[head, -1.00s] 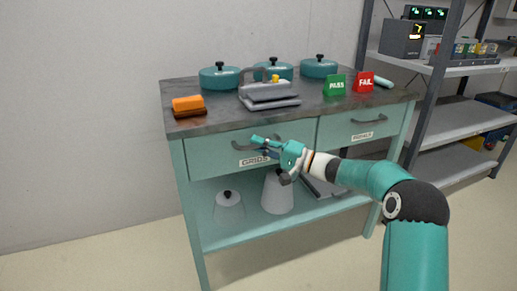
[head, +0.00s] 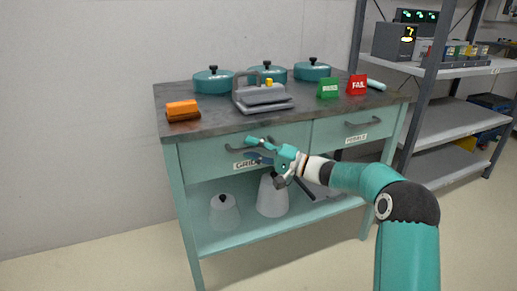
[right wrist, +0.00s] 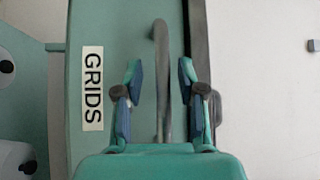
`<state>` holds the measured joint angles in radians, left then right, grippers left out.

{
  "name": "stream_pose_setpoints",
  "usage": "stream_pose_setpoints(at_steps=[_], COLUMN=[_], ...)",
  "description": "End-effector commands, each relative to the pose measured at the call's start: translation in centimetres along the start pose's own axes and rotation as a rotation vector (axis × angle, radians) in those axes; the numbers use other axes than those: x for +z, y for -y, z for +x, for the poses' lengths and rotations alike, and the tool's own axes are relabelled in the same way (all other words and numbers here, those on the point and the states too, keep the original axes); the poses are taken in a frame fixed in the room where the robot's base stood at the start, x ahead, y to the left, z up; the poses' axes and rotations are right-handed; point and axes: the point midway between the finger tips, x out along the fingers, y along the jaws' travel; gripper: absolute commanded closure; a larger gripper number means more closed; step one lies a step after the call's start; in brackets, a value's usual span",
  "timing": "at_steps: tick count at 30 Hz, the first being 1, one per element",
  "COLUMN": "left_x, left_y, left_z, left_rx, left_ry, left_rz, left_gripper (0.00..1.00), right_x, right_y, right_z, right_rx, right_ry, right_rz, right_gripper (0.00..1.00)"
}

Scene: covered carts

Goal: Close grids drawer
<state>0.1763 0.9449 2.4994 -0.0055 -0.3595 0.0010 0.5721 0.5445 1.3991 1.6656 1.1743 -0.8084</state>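The grids drawer (head: 212,155) is the left drawer under the top of the green cart. Its front looks nearly flush with the cart; I cannot tell whether a small gap is left. Its "GRIDS" label (right wrist: 92,88) shows clear in the right wrist view. My right gripper (right wrist: 160,90) is open in front of the drawer, its two fingers on either side of the grey bar handle (right wrist: 161,60), with space to each finger. In the head view my right gripper (head: 254,150) covers part of the handle and label. My left gripper is out of view.
The pebble drawer (head: 352,129) is to the right. White cones (head: 272,198) stand on the lower shelf. A grey rack (head: 440,125) is at right.

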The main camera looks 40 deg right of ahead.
Motion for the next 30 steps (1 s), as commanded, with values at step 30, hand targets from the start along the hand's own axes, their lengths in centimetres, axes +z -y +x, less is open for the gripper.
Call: stream_pose_setpoints(at_steps=[30], left_x=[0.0], left_y=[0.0], left_z=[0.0], left_rx=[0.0], left_ry=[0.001], left_rz=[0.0], left_gripper=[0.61], right_x=[0.2], right_y=[-0.1], right_z=[-12.2], right_rx=[0.002], right_ry=[-0.001], right_rz=[0.0], right_gripper=[0.61])
